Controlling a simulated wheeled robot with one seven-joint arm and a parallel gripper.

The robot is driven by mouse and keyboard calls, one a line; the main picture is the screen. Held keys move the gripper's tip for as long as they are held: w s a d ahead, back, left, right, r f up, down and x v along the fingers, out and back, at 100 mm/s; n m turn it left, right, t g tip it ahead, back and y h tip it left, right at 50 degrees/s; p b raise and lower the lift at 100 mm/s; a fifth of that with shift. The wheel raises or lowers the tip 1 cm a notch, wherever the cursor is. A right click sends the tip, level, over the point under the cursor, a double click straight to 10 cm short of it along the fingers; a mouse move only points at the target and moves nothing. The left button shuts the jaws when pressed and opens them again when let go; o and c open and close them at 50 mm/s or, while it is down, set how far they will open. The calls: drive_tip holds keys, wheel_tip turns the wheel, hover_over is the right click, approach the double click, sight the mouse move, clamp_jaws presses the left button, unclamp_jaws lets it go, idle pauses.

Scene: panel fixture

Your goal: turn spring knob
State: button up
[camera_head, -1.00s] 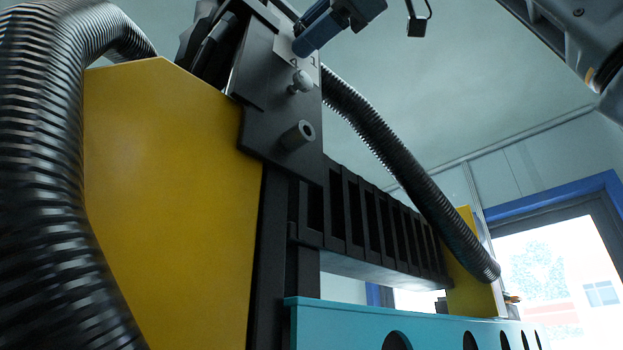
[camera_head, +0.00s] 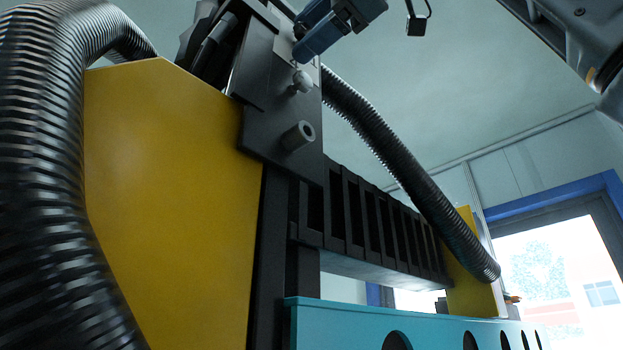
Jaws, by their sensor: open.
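A pale, round-headed knob (camera_head: 302,81) sticks out of the dark plate (camera_head: 262,122) on the panel fixture. Below it a short grey hollow cylinder (camera_head: 298,135) also sticks out of the plate. I cannot tell for certain which one is the spring knob. My gripper (camera_head: 299,40), dark blue, comes in from the top edge. Its two fingers point down and left at the upper part of the plate, above the round-headed knob. The fingers are apart, and I see nothing held. Whether a fingertip touches the plate is unclear.
A yellow panel (camera_head: 165,190) stands left of the plate. A thick ribbed hose (camera_head: 40,150) fills the left edge; another (camera_head: 410,185) runs down to the right. A black slotted rail (camera_head: 380,225) and teal beam (camera_head: 430,322) extend right. The upper right is mostly open.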

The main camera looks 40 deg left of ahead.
drive_tip(key=shift+d, duration=0.1)
drive_tip(key=d+b, duration=0.2)
drive_tip(key=d, duration=0.5)
drive_tip(key=shift+s+d, duration=0.3)
drive_tip(key=shift+w, duration=0.1)
